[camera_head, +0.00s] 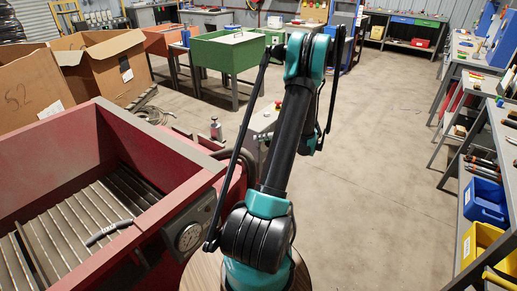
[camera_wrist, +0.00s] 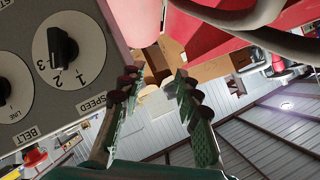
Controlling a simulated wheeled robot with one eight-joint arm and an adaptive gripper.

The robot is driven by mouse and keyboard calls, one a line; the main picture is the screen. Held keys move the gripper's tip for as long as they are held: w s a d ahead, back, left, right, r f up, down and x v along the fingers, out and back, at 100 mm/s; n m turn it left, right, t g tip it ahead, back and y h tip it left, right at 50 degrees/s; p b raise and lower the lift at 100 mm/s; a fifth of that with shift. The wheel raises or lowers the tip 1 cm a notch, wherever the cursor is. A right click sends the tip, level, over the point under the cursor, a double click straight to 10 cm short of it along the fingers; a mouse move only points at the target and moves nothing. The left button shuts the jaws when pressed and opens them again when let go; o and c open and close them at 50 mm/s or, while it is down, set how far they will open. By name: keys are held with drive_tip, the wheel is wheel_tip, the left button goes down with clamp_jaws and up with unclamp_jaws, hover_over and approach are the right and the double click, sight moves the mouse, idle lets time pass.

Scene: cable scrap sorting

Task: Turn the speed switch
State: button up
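The speed switch (camera_wrist: 62,48) is a black knob on a round pale plate marked 1, 2 and 3, on a grey panel (camera_wrist: 105,60) at the upper left of the wrist view. "SPEED" is printed beside it. I cannot tell for sure which number the knob points at. My gripper (camera_wrist: 156,77) is open and empty, its two jagged fingers apart. In the picture it is right of and below the knob, not touching it.
Another black knob (camera_wrist: 4,90), near the words LINE and BELT, is at the wrist view's left edge. In the head view, a red machine (camera_head: 150,222) with a gauge (camera_head: 189,237) stands at left. A green bin (camera_head: 230,52) is behind. The floor at right is clear.

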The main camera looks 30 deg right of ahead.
drive_tip(key=s+d+f+n+t, duration=0.1)
drive_tip(key=s+d+f+t, duration=0.2)
drive_tip(key=s+d+f, duration=0.4)
drive_tip(key=s+d+f+t, duration=0.25)
drive_tip(key=s+d, duration=0.25)
drive_tip(key=d, duration=0.4)
drive_tip(key=x, duration=1.7)
drive_tip(key=shift+w+d+r+t+h, duration=0.15)
drive_tip(key=shift+d+r+t+h, duration=0.1)
drive_tip(key=shift+r+t+h, duration=0.2)
clamp_jaws()
